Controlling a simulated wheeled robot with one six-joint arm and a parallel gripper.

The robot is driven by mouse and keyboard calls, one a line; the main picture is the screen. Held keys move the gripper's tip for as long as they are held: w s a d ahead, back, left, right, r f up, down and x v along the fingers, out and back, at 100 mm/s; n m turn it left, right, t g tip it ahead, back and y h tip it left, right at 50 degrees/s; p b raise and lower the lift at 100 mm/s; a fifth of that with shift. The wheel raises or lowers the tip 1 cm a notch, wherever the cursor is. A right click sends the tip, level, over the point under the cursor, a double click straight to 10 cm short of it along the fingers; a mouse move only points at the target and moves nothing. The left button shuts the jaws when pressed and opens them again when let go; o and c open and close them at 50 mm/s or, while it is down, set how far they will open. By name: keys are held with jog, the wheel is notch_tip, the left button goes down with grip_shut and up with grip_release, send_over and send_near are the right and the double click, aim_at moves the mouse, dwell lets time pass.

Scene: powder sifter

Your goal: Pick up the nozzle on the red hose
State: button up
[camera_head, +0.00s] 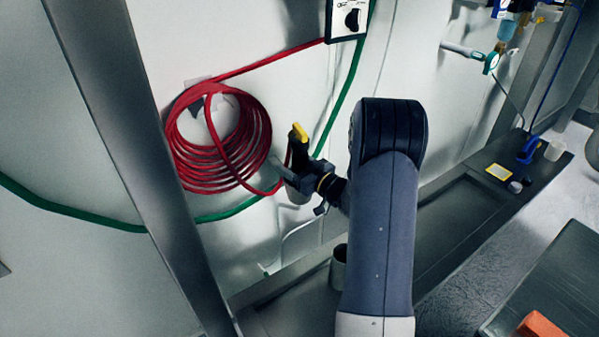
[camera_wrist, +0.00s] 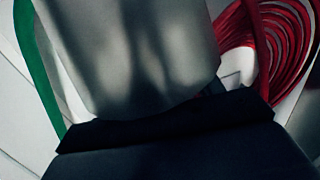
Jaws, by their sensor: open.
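The red hose (camera_head: 215,165) hangs as a coil on the pale wall, left of my gripper. The nozzle (camera_head: 299,150) is dark with a yellow top (camera_head: 299,132), and it stands roughly upright at the hose's end. My gripper (camera_head: 296,168) is open at the nozzle, with its jaws appearing on either side of the dark body. I cannot tell whether they touch it. A grey rounded body (camera_head: 297,195) shows just below the jaws. In the wrist view a large grey rounded surface (camera_wrist: 130,50) fills the middle and hides the nozzle; the coiled red hose (camera_wrist: 285,45) is at the right.
A green hose (camera_head: 90,217) runs along the wall behind my gripper. A control box (camera_head: 348,18) is on the wall above. A grey cup (camera_head: 339,266) stands on the ledge below. A metal post (camera_head: 125,150) is at the left.

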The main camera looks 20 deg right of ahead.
grip_shut()
dwell(0.6)
